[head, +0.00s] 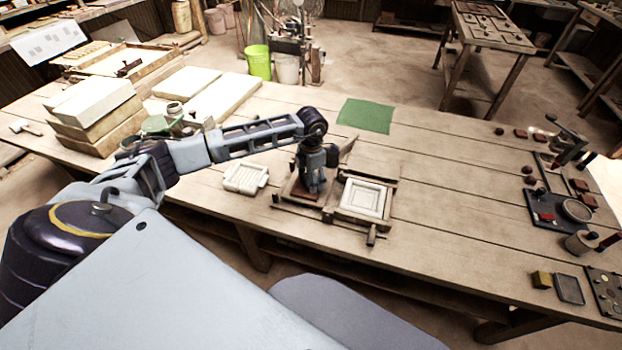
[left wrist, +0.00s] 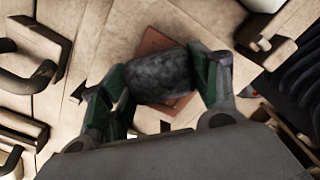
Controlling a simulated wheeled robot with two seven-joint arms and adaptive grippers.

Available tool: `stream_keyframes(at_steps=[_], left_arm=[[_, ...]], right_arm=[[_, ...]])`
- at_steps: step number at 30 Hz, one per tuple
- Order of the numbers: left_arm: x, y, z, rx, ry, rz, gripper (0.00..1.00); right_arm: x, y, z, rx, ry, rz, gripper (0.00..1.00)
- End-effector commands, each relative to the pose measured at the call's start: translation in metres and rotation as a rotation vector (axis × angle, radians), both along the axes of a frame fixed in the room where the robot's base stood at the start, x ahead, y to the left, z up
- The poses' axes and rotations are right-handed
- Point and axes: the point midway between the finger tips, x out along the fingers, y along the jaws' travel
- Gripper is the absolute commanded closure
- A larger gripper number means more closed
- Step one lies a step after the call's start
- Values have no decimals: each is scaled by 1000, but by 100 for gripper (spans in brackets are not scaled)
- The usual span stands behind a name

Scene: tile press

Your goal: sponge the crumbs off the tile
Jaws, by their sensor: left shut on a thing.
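My left gripper (head: 313,183) reaches down over the press on the table. In the left wrist view its two dark green fingers (left wrist: 160,80) are shut on a dark grey, mottled sponge (left wrist: 155,74). The sponge lies over a reddish-brown tile (left wrist: 156,41) and hides its middle. The tile's edges show above and below the sponge. In the head view a sliver of the tile (head: 302,196) shows under the gripper. I cannot tell whether the sponge touches the tile. Crumbs are too small to make out. My right gripper is not in view.
A framed pale mould (head: 366,201) with a handle sits just right of the gripper. A green cloth (head: 366,116) lies behind. Stacked slabs (head: 95,115) stand at left; small tools crowd the right end. The right-middle tabletop is clear.

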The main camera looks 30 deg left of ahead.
Motion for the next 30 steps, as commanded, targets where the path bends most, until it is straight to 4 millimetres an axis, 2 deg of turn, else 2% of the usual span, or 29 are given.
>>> stream_keyframes(at_steps=[15, 30], left_arm=[[-12, -4, -2, 0, 2, 0, 57], [-15, -4, -2, 0, 4, -1, 57]], right_arm=[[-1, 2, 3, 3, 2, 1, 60], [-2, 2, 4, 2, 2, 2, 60]])
